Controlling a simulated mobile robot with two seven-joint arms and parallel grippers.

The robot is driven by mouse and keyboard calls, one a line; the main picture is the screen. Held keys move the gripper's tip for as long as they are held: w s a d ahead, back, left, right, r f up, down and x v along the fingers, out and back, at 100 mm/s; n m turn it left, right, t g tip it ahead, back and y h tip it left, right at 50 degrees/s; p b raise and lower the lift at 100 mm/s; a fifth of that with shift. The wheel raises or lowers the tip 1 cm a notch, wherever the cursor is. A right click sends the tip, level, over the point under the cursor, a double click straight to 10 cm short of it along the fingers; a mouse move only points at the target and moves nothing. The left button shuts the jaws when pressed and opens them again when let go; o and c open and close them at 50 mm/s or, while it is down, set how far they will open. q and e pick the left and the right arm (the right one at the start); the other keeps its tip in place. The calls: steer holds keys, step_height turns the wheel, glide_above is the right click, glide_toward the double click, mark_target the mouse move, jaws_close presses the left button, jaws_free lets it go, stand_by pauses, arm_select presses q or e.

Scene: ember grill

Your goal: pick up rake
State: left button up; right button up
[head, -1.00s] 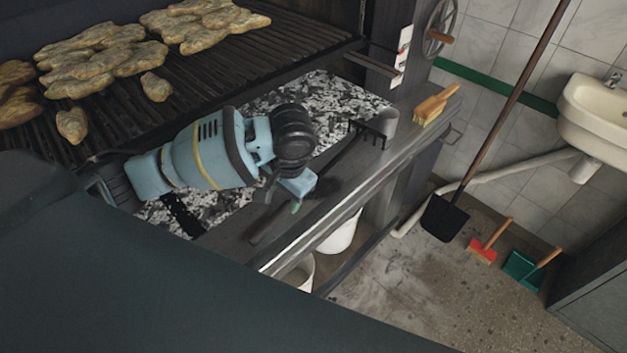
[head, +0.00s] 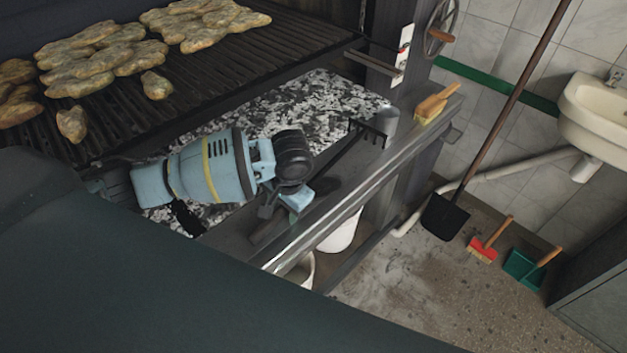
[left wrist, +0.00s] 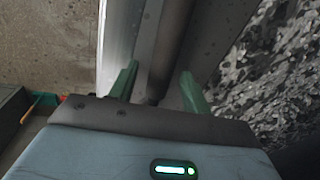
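The rake (head: 368,131) lies on the grill's front ledge, its black tines toward the wall and its dark handle running back toward the lower left. My left gripper (head: 285,208) is over the handle's near part and hides some of it in the head view. In the left wrist view, the green fingers of the left gripper (left wrist: 160,72) stand apart, with the dark handle (left wrist: 172,45) between them. I see a gap on the right side; contact on the left side is unclear. My right gripper is not in view.
A coal bed (head: 320,100) lies behind the ledge, below the grate (head: 200,80) with meat. White buckets (head: 342,232) are below the ledge. A shovel (head: 446,215) leans at the wall.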

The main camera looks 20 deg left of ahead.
arm_select(q)
jaws_close()
steer(key=shift+w+r, duration=0.1)
steer(key=shift+r, duration=0.05)
